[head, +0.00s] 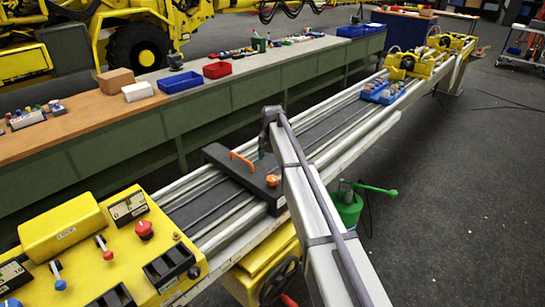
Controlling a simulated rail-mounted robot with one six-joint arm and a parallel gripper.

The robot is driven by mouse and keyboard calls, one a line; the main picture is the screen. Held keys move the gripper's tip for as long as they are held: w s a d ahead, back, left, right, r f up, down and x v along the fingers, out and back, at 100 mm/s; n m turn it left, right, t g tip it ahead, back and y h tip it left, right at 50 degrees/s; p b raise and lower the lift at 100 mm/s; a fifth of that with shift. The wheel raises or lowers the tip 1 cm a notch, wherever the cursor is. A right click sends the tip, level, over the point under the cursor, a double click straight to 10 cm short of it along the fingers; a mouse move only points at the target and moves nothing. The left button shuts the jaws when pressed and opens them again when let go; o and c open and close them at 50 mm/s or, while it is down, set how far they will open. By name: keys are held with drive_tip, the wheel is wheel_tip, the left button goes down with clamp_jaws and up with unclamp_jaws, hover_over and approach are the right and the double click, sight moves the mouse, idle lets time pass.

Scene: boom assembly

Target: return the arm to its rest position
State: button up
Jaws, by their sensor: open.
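My arm rises from the bottom right of the head view to a bent joint near the middle, over the long rail. My gripper is not clearly visible; the far end of the arm is hidden behind its own link. Below the joint a dark carriage plate (222,158) with an orange handle (243,160) sits across the rail (330,122). An orange knob (272,181) stands on the plate's right part, close beside my arm in the picture. I cannot tell whether anything is held.
A yellow control panel (130,262) with levers and a red button fills the lower left. A green bench (215,108) with bins runs behind the rail. A blue tray (382,92) sits farther along the rail. A green-handled device (347,206) stands right of my arm. Open floor lies at right.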

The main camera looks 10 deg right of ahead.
idle(0.3)
drive_tip(key=s+f+m+b, duration=0.2)
drive_tip(key=s+m+b, duration=0.1)
drive_tip(key=s+m, duration=1.2)
drive_tip(key=s+f+m+b, duration=0.3)
drive_tip(key=s+m, duration=1.2)
drive_tip(key=s, duration=0.9)
drive_tip(key=shift+s+f+m, duration=0.25)
drive_tip(key=shift+s+m, duration=0.05)
